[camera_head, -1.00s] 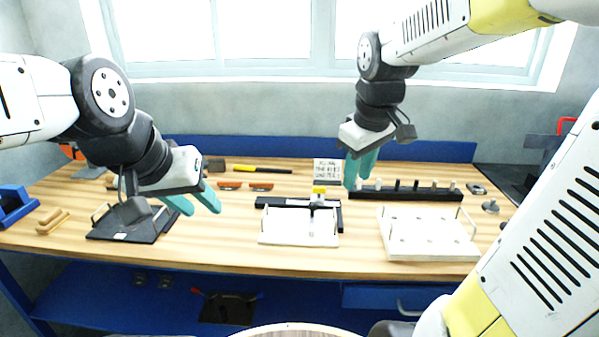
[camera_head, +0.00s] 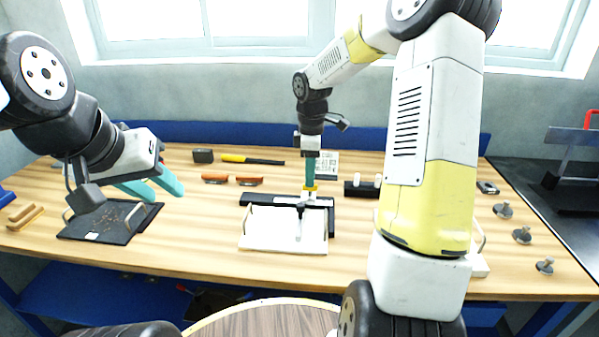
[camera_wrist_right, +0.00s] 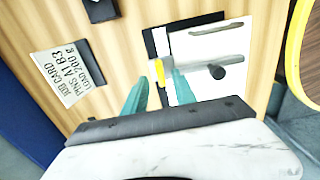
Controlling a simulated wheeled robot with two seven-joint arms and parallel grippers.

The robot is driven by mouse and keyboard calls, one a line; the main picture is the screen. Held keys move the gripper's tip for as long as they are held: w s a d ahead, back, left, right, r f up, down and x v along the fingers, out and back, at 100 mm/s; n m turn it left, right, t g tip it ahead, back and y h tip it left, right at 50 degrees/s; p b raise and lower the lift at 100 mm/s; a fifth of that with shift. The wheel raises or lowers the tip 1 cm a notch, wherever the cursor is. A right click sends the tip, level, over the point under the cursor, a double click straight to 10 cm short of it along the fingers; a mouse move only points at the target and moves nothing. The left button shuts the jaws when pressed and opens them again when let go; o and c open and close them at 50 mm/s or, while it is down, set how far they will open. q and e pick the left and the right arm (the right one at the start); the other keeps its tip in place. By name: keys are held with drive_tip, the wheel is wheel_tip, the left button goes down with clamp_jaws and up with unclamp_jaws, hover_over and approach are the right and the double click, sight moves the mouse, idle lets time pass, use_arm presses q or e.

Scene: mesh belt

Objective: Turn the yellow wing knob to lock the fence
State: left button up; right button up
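The yellow wing knob (camera_head: 310,188) sits on a bracket at the black fence bar (camera_head: 262,199), behind a white plate (camera_head: 270,240). My right gripper (camera_head: 311,182) points down directly over the knob. In the right wrist view the knob (camera_wrist_right: 158,70) lies between the two teal fingers of the right gripper (camera_wrist_right: 160,84). Those fingers are apart, with a visible gap on the left finger's side; whether the right finger touches the knob I cannot tell. My left gripper (camera_head: 158,187) is open and empty at the left, above a black board (camera_head: 112,225).
A white job card (camera_head: 328,163) stands behind the fence; it also shows in the right wrist view (camera_wrist_right: 62,80). A black peg rack (camera_head: 358,189) is to the right, partly hidden by my right arm. A hammer (camera_head: 250,159) and orange-brown pieces (camera_head: 215,179) lie further left.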

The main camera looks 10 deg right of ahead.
sight(310, 190)
drive_tip(key=shift+f, duration=1.25)
clamp_jaws()
